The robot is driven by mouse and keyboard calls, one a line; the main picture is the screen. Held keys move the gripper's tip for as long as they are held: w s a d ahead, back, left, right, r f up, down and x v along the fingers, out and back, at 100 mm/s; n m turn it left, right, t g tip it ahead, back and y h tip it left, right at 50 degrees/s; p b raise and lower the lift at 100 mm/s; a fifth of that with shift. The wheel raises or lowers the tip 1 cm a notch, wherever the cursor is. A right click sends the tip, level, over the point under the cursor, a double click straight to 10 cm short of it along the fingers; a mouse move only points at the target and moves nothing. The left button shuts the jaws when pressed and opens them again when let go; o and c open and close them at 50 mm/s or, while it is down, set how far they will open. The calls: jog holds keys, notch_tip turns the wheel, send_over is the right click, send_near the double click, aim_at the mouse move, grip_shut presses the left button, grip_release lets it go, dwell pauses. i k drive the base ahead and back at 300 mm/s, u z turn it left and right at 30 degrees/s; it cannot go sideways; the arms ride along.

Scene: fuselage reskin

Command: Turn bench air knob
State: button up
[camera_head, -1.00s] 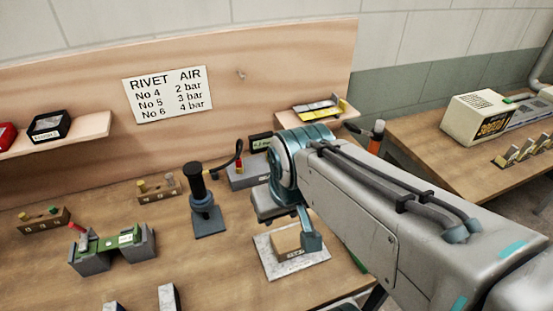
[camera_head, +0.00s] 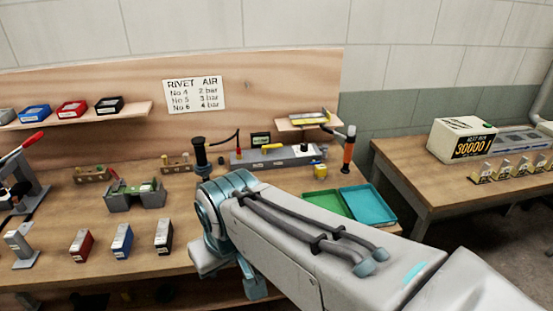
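A long grey unit (camera_head: 275,156) stands at the back of the bench, under the sign. It has a small green-lit display (camera_head: 261,139) above it, a red fitting with a black hose at its left end, and a small dark knob-like part (camera_head: 304,148) near its right end. I cannot tell for certain that this is the air knob. Left of it stands a black upright cylinder (camera_head: 201,153), its lower part hidden by my arm. My gripper (camera_head: 252,288) hangs low over the bench's front edge, apart from the unit. Its fingers are mostly hidden, so its opening is unclear.
The sign (camera_head: 194,95) lists rivet numbers and bar values. A green tray (camera_head: 324,201) and a teal tray (camera_head: 368,203) lie right of my arm. An orange-and-black tool (camera_head: 349,150) stands behind them. Red, blue and black boxes stand at the front left.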

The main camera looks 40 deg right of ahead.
aim_at(303, 147)
jog(key=z, duration=1.1)
jog(key=i, duration=0.6)
jog(key=z, duration=0.25)
jog(key=k, duration=0.45)
jog(key=u, duration=0.45)
jog(key=i, duration=0.55)
jog(key=z, duration=0.5)
